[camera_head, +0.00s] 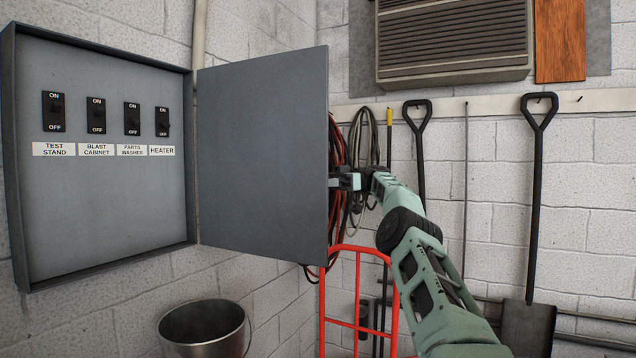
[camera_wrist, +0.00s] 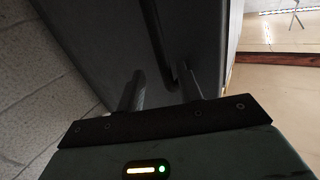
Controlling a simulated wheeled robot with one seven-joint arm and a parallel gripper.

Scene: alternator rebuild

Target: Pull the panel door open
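The grey panel door (camera_head: 262,155) stands swung wide open on the right side of the wall panel box (camera_head: 105,210), which shows its switches. My gripper (camera_head: 338,182) is at the door's free edge, on its outer face; the door partly hides the fingers in the head view. In the wrist view, my gripper (camera_wrist: 160,82) has its two fingers spread apart, reaching toward the dark outer face of the door (camera_wrist: 95,35). A dark bar-like handle (camera_wrist: 160,50) lies between the fingers, with a gap visible beside it.
A metal bucket (camera_head: 203,325) is below the door. A red hand truck (camera_head: 358,250) stands behind the door and my arm. Coiled cables (camera_head: 365,140) and shovels (camera_head: 537,180) hang on the back wall, under a vent unit (camera_head: 455,40).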

